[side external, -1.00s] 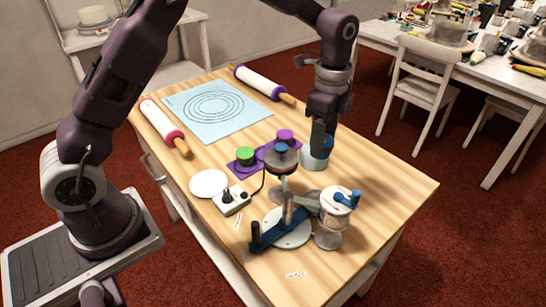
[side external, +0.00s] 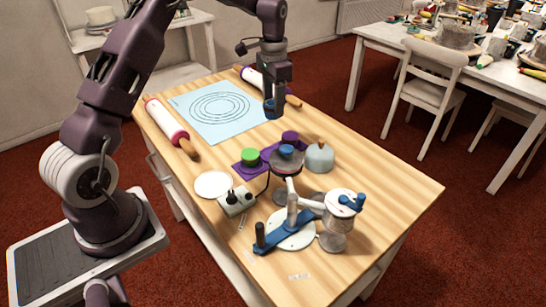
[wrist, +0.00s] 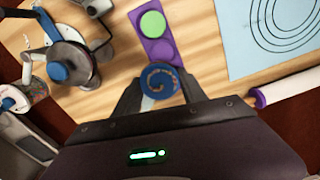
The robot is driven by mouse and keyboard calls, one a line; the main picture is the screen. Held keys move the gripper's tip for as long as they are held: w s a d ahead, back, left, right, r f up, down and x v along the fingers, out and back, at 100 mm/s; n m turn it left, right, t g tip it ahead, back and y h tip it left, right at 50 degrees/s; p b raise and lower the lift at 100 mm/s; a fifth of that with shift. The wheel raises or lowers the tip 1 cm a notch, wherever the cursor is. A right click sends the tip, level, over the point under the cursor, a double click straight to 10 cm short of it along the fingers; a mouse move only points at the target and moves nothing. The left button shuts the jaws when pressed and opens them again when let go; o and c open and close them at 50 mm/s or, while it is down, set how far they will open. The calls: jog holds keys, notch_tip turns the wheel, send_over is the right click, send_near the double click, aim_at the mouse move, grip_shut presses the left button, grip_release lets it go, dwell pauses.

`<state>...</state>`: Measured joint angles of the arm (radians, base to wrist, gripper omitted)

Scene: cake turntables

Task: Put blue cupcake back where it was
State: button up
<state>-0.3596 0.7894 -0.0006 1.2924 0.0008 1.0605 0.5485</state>
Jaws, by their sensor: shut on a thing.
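My gripper (side external: 270,108) is raised above the far part of the wooden table. It is shut on the blue cupcake, whose blue swirl top (wrist: 160,80) shows between the fingers in the wrist view. The purple tray (side external: 240,168) lies flat on the table. In the wrist view, the tray (wrist: 142,42) with the green cupcake (wrist: 152,24) is just beyond the held cupcake, which hides part of the tray's near end.
Turntables, one with a blue crank arm (side external: 290,233), fill the front. Rolling pins (side external: 168,122) flank the blue mat (side external: 205,128). The right table side is clear.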

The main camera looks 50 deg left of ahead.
notch_tip(320, 180, down, 15)
jog(key=shift+d, duration=0.1)
dwell(0.3)
jog(key=shift+f, duration=0.1)
jog(key=o, duration=1.5)
